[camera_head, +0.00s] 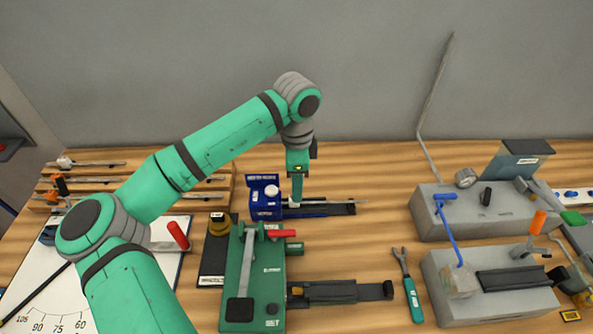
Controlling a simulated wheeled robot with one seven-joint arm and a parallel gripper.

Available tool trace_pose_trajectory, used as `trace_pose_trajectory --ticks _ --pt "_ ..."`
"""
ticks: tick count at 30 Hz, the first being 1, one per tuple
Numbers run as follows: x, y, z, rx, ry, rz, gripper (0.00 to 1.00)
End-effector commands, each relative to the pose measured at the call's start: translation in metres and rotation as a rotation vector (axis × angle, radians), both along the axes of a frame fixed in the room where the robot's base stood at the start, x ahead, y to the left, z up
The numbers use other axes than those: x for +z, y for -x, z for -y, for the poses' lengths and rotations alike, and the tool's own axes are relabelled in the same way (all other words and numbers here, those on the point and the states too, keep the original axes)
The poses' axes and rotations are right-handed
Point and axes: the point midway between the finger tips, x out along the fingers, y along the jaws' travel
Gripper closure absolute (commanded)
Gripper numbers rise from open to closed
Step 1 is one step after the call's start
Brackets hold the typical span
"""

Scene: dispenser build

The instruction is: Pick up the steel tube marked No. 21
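My gripper (296,201) points straight down at the right side of a small blue fixture (265,192). A thin steel tube (322,202) lies level there, running right from my fingertips above a dark rail. The fingers are small in the picture, and I cannot tell whether they are closed on this tube or only above it. More thin steel tubes (97,164) lie on a wooden rack (38,206) at the left, partly behind my arm. No number 21 is readable on any tube.
A green bench fixture (246,270) with a red-handled lever stands in front of my gripper. A green-handled wrench (412,297) lies right of it. Two grey machines (462,222) fill the right side. A white angle-marked board (42,290) lies front left.

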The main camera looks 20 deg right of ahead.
Motion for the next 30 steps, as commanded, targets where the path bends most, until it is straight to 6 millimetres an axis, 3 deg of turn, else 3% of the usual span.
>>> trace_pose_trajectory --ticks 9,21,22,27,30 --pt "-0.036 0.000 0.000 0.000 0.000 0.000 0.61" --pt "-0.042 0.000 0.000 0.000 0.000 0.000 0.61" --pt "-0.042 0.000 0.000 0.000 0.000 0.000 0.63" --pt "-0.042 0.000 0.000 0.000 0.000 0.000 1.00" --pt "-0.042 0.000 0.000 0.000 0.000 0.000 1.00"
